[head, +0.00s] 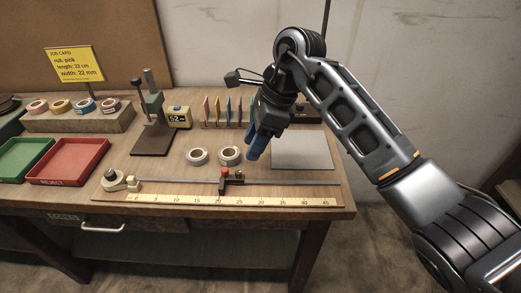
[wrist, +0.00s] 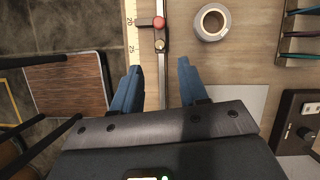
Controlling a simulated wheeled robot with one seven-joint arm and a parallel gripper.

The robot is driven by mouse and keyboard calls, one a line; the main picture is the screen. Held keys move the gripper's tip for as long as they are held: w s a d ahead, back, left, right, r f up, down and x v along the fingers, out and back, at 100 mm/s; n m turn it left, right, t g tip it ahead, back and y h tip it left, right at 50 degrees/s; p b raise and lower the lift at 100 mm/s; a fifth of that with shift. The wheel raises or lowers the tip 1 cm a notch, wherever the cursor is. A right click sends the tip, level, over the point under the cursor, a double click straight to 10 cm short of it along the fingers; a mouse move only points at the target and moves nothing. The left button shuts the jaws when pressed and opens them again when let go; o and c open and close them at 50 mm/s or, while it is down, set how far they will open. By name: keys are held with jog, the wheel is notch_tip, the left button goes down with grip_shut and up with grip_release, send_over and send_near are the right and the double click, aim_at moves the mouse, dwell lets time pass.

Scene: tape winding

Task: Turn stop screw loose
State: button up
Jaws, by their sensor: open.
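The stop (head: 222,184) sits on the metal rail (head: 290,183) behind the yellow ruler strip, near its 20 mark. A red screw knob (head: 225,171) is on top of it. In the wrist view the red knob (wrist: 159,22) shows beyond my fingertips, with a smaller dull knob (wrist: 161,44) nearer to them. My gripper (head: 252,152) is open with blue fingers, above the table behind the rail. In the wrist view my gripper (wrist: 159,68) has the rail running between its fingers. Nothing is held, and the fingers are apart from the red knob.
Two tape rolls (head: 197,156) (head: 230,155) lie behind the rail, close to my gripper. A pale plate (head: 301,152) lies to the right. A red tray (head: 68,161) and a green tray (head: 22,156) stand left. Coloured upright pieces (head: 217,110) stand behind.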

aim_at(240, 172)
jog(key=shift+p+x, duration=0.3)
jog(key=shift+x, duration=3.6)
grip_shut()
